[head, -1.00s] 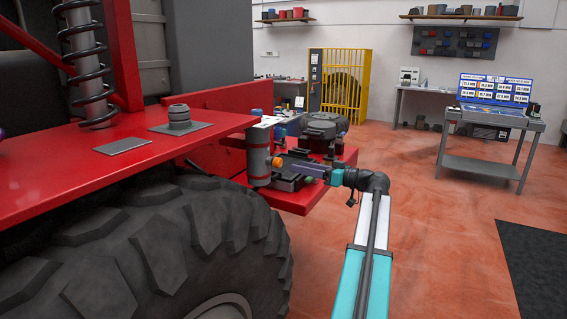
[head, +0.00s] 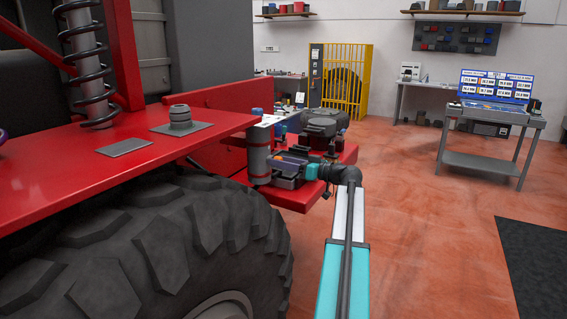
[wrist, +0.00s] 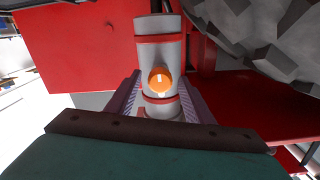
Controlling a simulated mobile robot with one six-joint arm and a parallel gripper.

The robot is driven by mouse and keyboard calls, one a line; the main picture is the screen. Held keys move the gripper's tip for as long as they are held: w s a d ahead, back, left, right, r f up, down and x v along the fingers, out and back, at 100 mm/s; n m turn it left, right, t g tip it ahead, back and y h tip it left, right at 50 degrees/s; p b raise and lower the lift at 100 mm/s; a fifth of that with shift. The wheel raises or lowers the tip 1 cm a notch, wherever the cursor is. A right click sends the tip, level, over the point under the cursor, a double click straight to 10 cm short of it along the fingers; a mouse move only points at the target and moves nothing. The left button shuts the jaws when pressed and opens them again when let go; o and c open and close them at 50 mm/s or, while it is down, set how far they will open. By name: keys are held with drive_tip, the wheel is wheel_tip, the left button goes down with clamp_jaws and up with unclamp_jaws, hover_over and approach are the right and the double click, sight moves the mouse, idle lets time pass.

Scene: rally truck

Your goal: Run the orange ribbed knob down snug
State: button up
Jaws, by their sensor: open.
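The orange ribbed knob (wrist: 159,80) sits on the front of an upright grey cylinder (wrist: 158,24) with red bands, in the middle of the wrist view. A small bright mark shows on its face. My gripper (wrist: 161,88) is open, with one purple finger on each side of the knob. I cannot tell whether the fingers touch it. In the head view the gripper (head: 287,162) is close against the right side of the cylinder (head: 259,158), and the knob is mostly hidden there.
The large tyre (head: 190,240) and red fender (head: 60,165) fill the left of the head view. Dark equipment (head: 322,122) stands on the red deck beside the gripper. The floor to the right is open, with a grey cart (head: 490,165) farther back.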

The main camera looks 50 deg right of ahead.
drive_tip(key=c, duration=1.1)
drive_tip(key=shift+o, duration=0.2)
drive_tip(key=shift+m, duration=0.4)
drive_tip(key=m+p, duration=0.1)
drive_tip(key=m, duration=0.8)
drive_tip(key=m+p, duration=0.2)
drive_tip(key=m, duration=0.6)
drive_tip(key=shift+d+f+m, duration=0.15)
drive_tip(key=shift+f+m, duration=0.05)
drive_tip(key=shift+m, duration=0.2)
drive_tip(key=o, duration=1.1)
drive_tip(key=shift+c, duration=0.2)
